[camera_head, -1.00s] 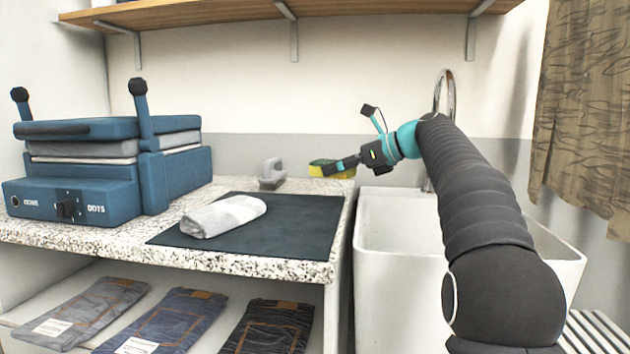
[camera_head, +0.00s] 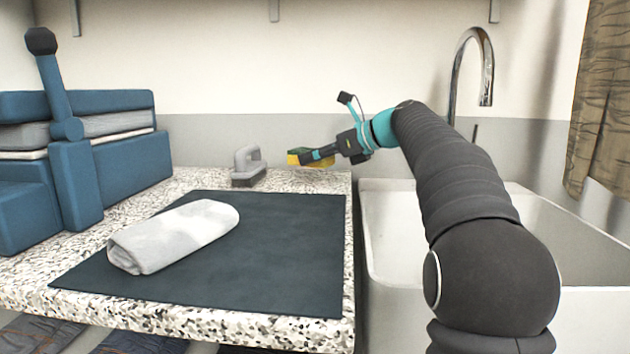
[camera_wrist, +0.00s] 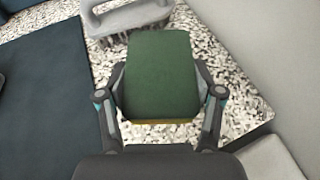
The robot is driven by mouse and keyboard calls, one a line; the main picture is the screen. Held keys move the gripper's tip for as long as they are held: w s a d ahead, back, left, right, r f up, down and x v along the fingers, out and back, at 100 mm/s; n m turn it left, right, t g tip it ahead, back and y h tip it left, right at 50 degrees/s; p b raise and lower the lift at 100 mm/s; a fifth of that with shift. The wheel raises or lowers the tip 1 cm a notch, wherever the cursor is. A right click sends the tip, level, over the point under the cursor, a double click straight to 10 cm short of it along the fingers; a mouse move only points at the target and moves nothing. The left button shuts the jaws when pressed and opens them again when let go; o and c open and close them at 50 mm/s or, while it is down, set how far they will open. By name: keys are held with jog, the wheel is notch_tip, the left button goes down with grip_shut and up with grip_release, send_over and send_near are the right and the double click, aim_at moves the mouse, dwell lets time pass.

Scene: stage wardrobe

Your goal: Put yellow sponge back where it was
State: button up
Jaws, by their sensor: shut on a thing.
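The yellow sponge (camera_head: 297,159) has a green scouring side. My gripper (camera_head: 308,158) is shut on it, near the back right corner of the speckled counter (camera_head: 205,180). In the wrist view the sponge's green face (camera_wrist: 158,75) points up at the camera, with a yellow edge below, between the two fingers (camera_wrist: 160,98). Speckled counter shows around it. I cannot tell whether the sponge touches the counter.
A grey-handled brush (camera_head: 248,168) stands just left of the sponge. A dark mat (camera_head: 270,250) bears a rolled white cloth (camera_head: 175,235). A white sink (camera_head: 385,235) with a tall faucet (camera_head: 487,75) lies to the right. A blue press (camera_head: 120,175) stands at left.

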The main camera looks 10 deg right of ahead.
aim_at(318, 184)
jog(key=shift+f+b, duration=0.65)
jog(key=shift+f, duration=1.4)
jog(key=shift+f, duration=0.1)
jog(key=o, duration=0.9)
jog(key=shift+s+d+r, duration=0.15)
jog(key=shift+r, duration=0.05)
jog(key=shift+p+v, duration=0.55)
jog(key=shift+v, duration=3)
